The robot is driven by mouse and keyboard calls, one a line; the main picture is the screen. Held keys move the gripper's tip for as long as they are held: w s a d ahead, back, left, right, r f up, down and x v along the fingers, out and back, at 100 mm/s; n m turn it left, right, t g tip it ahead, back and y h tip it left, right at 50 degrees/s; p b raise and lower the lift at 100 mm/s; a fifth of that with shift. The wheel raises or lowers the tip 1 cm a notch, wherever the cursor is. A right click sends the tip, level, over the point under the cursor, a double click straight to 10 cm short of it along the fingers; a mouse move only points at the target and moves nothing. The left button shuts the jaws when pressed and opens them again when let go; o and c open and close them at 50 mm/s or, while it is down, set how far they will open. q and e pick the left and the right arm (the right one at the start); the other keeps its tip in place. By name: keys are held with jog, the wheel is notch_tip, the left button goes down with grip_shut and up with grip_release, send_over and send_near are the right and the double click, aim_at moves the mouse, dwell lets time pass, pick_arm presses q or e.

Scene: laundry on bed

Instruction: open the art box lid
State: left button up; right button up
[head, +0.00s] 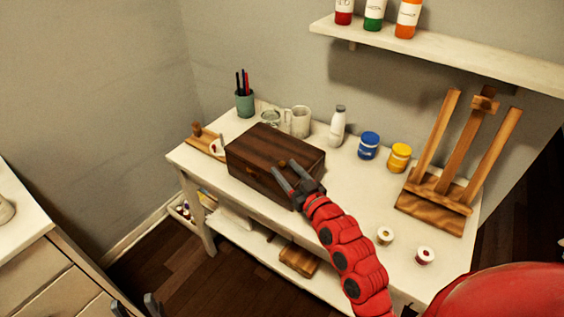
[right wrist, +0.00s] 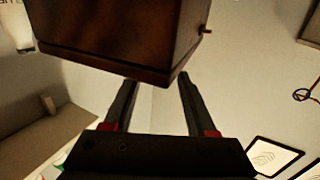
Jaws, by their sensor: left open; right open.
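The art box (head: 262,157) is a dark brown wooden box on the white table, and its lid (head: 278,145) looks shut. My right gripper (head: 285,174) is open at the box's front right part, with its fingers over or against the lid's front edge; contact is unclear. In the right wrist view the box (right wrist: 115,35) fills the upper left, above and beyond the open fingers (right wrist: 157,85), with nothing between them. A small peg (right wrist: 205,30) sticks out from the box there. My left gripper (head: 134,304) is open and empty at the bottom left, away from the table.
Behind the box stand a pen cup (head: 245,103), a glass jar (head: 270,118), a mug (head: 299,121) and a white bottle (head: 338,126). Blue (head: 369,145) and yellow (head: 399,157) paint jars and an easel (head: 447,185) stand right. A wall shelf (head: 450,55) hangs above.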

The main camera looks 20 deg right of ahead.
jog(key=shift+x, duration=1.5)
jog(key=shift+f, duration=0.1)
grip_shut()
